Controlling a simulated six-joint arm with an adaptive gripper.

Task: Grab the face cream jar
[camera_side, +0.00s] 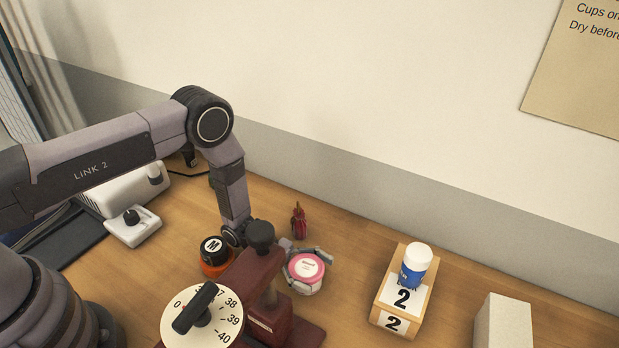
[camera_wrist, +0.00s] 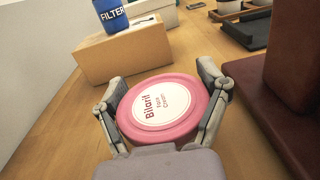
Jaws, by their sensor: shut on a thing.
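The face cream jar (camera_wrist: 177,92) has a pink lid with a pale label reading "Bilaril Face Cream". In the wrist view it sits between the two fingers of my gripper (camera_wrist: 162,104), which touch it on both sides. In the side view the jar (camera_side: 306,267) shows on the wooden table behind the dark red stand, with my gripper (camera_side: 305,270) shut around it. I cannot tell whether the jar's base touches the table.
A dark red stand with a dial (camera_side: 202,318) stands close beside the jar. A black-lidded jar (camera_side: 213,250) and a small red item (camera_side: 299,222) are nearby. A wooden block marked 2 (camera_side: 389,322) bears a blue bottle (camera_side: 414,268). A white block (camera_side: 503,322) stands farther right.

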